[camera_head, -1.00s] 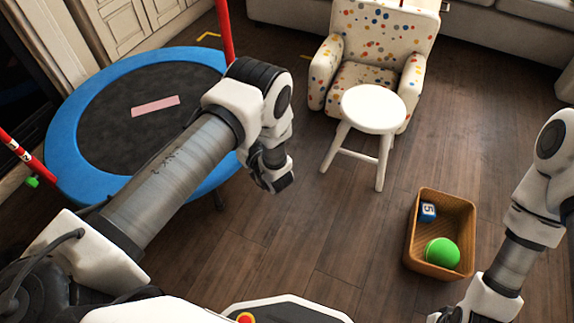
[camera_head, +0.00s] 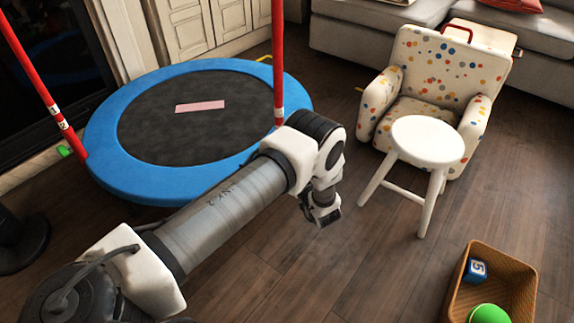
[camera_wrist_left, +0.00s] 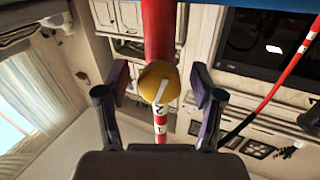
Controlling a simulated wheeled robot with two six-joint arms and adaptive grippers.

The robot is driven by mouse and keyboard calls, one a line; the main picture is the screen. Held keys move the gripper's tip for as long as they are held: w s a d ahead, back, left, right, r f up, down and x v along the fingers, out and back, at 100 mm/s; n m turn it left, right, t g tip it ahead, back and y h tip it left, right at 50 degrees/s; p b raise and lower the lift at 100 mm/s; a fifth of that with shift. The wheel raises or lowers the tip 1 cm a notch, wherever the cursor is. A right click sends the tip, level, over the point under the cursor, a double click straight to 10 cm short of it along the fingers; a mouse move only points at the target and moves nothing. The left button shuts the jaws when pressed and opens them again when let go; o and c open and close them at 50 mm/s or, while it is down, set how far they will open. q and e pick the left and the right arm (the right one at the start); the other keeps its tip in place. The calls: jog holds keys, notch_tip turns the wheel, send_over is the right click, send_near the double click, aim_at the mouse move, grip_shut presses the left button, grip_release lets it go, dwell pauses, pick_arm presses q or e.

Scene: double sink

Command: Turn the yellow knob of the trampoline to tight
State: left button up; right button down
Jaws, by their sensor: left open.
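The trampoline (camera_head: 133,180) has a blue rim and dark mat and stands at the left in the head view. A red post (camera_head: 278,60) rises at its right side, another red post (camera_head: 48,105) at its left. The yellow knob (camera_wrist_left: 158,72) shows in the left wrist view, on a red post, with a white pointer along it. My left gripper (camera_wrist_left: 160,92) is open, with one finger on each side of the knob in the picture; I see no contact and cannot judge the depth gap. The knob is not visible in the head view. My right gripper is out of view.
A white stool (camera_head: 428,140) stands before a dotted armchair (camera_head: 440,75). A basket (camera_head: 515,265) with a blue block and green ball sits at the lower right. The wooden floor in the middle is clear.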

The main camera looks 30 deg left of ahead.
pick_arm(q)
jog(key=shift+w+a, duration=0.1)
jog(key=shift+a, duration=0.15)
jog(key=c, duration=1.1)
jog(key=shift+c, duration=0.2)
jog(key=shift+m, duration=0.3)
jog(key=m+p, duration=0.1)
jog(key=m, duration=0.1)
jog(key=shift+r+m, duration=0.1)
jog(key=shift+m, duration=0.2)
jog(key=m+p, duration=0.1)
jog(key=m, duration=0.2)
jog(key=shift+m, duration=0.3)
jog(key=m, duration=0.3)
jog(key=shift+a, duration=0.1)
jog(key=shift+r+m, duration=0.1)
jog(key=shift+m, duration=2.1)
